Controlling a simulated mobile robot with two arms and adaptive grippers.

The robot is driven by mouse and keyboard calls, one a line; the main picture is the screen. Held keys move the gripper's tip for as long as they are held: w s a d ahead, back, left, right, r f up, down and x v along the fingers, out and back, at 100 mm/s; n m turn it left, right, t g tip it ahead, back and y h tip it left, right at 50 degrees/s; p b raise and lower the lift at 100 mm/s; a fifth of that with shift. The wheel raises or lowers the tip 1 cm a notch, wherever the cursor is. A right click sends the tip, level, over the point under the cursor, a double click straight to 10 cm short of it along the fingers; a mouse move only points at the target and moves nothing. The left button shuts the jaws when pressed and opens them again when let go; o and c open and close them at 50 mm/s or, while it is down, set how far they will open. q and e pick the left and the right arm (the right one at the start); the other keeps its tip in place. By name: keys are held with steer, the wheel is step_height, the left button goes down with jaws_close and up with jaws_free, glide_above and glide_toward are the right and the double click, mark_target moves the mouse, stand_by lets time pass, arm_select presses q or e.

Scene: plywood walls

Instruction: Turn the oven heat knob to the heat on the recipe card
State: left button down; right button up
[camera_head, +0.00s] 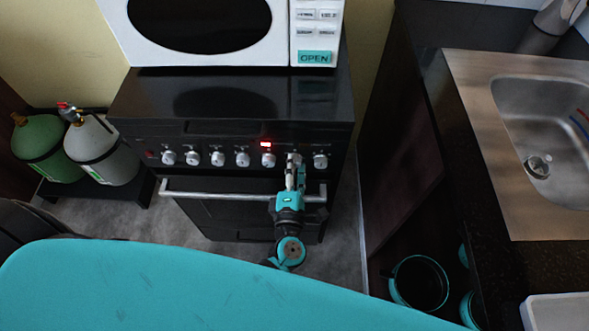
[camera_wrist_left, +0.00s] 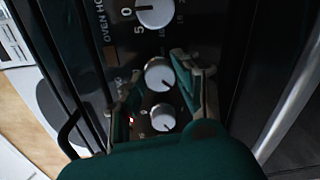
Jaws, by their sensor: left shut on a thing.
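The black oven (camera_head: 240,220) has a row of white knobs on its front panel. My left gripper (camera_head: 294,168) is shut on the knob second from the right (camera_head: 294,157). In the left wrist view this knob (camera_wrist_left: 158,73) lies between the fingertips, its dark pointer mark visible. The rightmost knob (camera_head: 320,161) is free; in the left wrist view it (camera_wrist_left: 155,12) has a scale with 0, 5, 10 and 15 and a partly hidden "OVEN HO" label. Another knob (camera_wrist_left: 162,117) lies behind the gripped one. The gripped knob's scale is too small to read. No recipe card shows. My right gripper is out of view.
A red display (camera_head: 266,144) is lit on the panel. The oven door handle (camera_head: 225,194) runs below the knobs. A white microwave (camera_head: 120,40) stands on top. Gas cylinders (camera_head: 100,150) stand at the left. A sink counter (camera_head: 490,150) and teal-rimmed bins (camera_head: 418,283) are at the right.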

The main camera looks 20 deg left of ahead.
arm_select(q)
steer(key=shift+a+f+n+b, duration=0.15)
steer(key=shift+n+b, duration=1.05)
steer(key=shift+n, duration=1)
steer(key=c, duration=1)
jaws_free()
steer(key=shift+o, duration=0.2)
steer(key=v, duration=1.2)
steer(key=shift+f, duration=0.15)
